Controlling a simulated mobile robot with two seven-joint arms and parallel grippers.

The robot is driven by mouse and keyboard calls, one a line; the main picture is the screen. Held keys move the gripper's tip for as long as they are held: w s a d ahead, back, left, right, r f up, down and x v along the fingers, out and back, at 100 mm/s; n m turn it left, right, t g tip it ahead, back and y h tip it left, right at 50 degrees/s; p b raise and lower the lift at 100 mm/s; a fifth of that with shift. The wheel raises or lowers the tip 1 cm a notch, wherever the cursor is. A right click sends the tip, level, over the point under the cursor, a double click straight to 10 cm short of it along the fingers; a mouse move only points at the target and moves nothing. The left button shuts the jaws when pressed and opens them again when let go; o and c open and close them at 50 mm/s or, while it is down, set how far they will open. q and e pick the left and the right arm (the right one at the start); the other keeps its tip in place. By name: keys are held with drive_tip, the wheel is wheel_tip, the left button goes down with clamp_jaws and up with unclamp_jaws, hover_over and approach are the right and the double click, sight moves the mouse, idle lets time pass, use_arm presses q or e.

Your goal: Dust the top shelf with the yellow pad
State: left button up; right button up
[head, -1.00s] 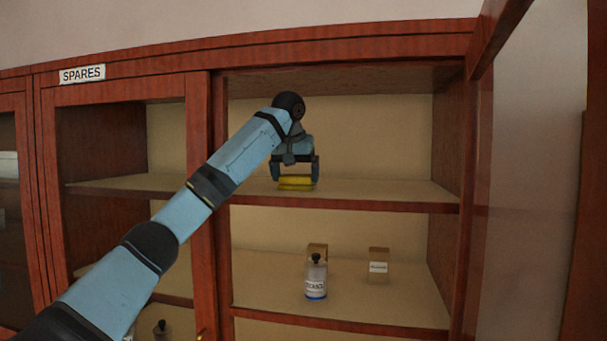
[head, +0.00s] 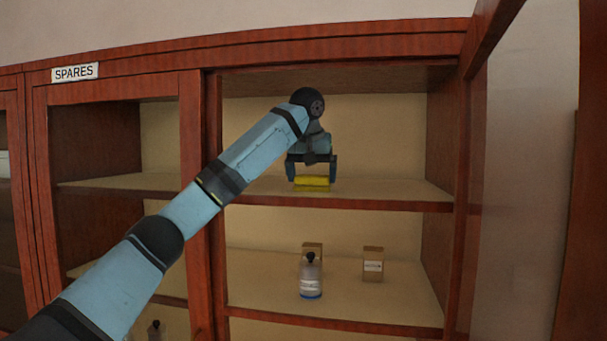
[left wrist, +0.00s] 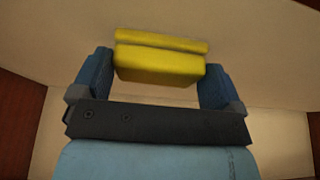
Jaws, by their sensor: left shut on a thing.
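The yellow pad (head: 312,184) is between the fingers of my left gripper (head: 312,176), which is shut on it. The pad is at the surface of the top shelf (head: 390,188), near the middle of the open bay. In the left wrist view the pad (left wrist: 160,62) spans the gap between the blue fingers (left wrist: 155,80), with the pale shelf behind it. I cannot tell for sure whether its underside touches the shelf. My right gripper is not in view.
On the shelf below stand a bottle with a dark cap (head: 310,277) and a small labelled box (head: 373,264); another box is behind the bottle. A wooden post (head: 196,230) is left of the bay, and the open door (head: 520,180) is at the right. The top shelf is otherwise clear.

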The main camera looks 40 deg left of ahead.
use_arm(q)
drive_tip(key=shift+w+d, duration=0.2)
drive_tip(key=shift+d, duration=0.95)
drive_tip(key=shift+w+d, duration=0.15)
drive_tip(key=shift+d, duration=1)
drive_tip(key=o, duration=0.6)
drive_tip(key=shift+a, duration=0.1)
drive_tip(key=shift+o, duration=0.2)
drive_tip(key=shift+s+r, duration=0.1)
drive_tip(key=shift+r, duration=0.2)
drive_tip(key=shift+v, duration=1.25)
drive_tip(key=s+d+b, duration=0.2)
drive_tip(key=s+d, duration=0.3)
drive_tip(key=s, duration=0.5)
drive_tip(key=shift+s+d, duration=0.3)
drive_tip(key=shift+d, duration=0.1)
